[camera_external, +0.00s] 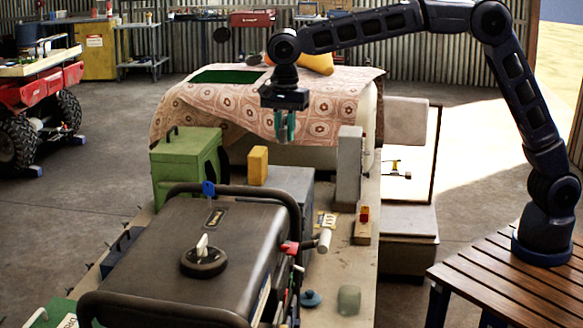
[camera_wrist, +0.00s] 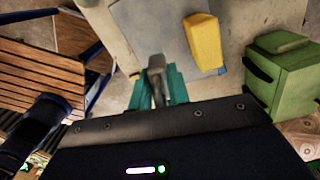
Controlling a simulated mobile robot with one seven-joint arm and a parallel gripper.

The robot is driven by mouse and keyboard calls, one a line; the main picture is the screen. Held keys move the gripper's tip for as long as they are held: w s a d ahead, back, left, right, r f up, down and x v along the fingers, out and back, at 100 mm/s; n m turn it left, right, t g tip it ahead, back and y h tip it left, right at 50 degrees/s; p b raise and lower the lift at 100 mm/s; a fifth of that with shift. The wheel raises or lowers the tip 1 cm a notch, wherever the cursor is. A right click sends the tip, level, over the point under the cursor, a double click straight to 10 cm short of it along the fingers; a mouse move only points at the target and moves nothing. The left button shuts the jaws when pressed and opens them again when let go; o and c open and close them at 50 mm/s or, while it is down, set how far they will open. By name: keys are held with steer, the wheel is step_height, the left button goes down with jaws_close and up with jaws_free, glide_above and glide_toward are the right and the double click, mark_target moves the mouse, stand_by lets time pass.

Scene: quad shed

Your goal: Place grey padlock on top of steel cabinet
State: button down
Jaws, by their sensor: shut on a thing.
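My gripper (camera_external: 285,125) is shut on a small grey thing, which looks like the grey padlock (camera_wrist: 157,66), held between its teal fingers. In the external view the fingers mostly hide the padlock. The gripper is in the air, above the bench's far part. A low grey box (camera_external: 293,185), which looks like the steel cabinet, stands on the bench behind the black generator. In the wrist view its flat grey top (camera_wrist: 160,25) lies below and beyond the padlock, apart from it. A yellow block (camera_external: 258,165) stands at the cabinet top's left side; it also shows in the wrist view (camera_wrist: 203,43).
A green box (camera_external: 185,165) stands left of the cabinet. A tall grey block (camera_external: 348,170) stands to its right. The black generator (camera_external: 190,245) with raised handle bars fills the near bench. A patterned cloth (camera_external: 320,105) drapes behind. The cabinet top right of the yellow block looks clear.

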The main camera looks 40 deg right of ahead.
steer(key=s+a+r+m, duration=0.1)
steer(key=s+a+r, duration=0.1)
steer(key=a+r, duration=0.65)
steer(key=f, duration=1.9)
steer(key=shift+w+d+f, duration=0.2)
steer(key=shift+d+f, duration=0.15)
steer(key=shift+f, duration=0.1)
steer(key=c, duration=1.3)
jaws_free()
step_height(320, 180, up, 12)
steer(key=shift+r, duration=0.15)
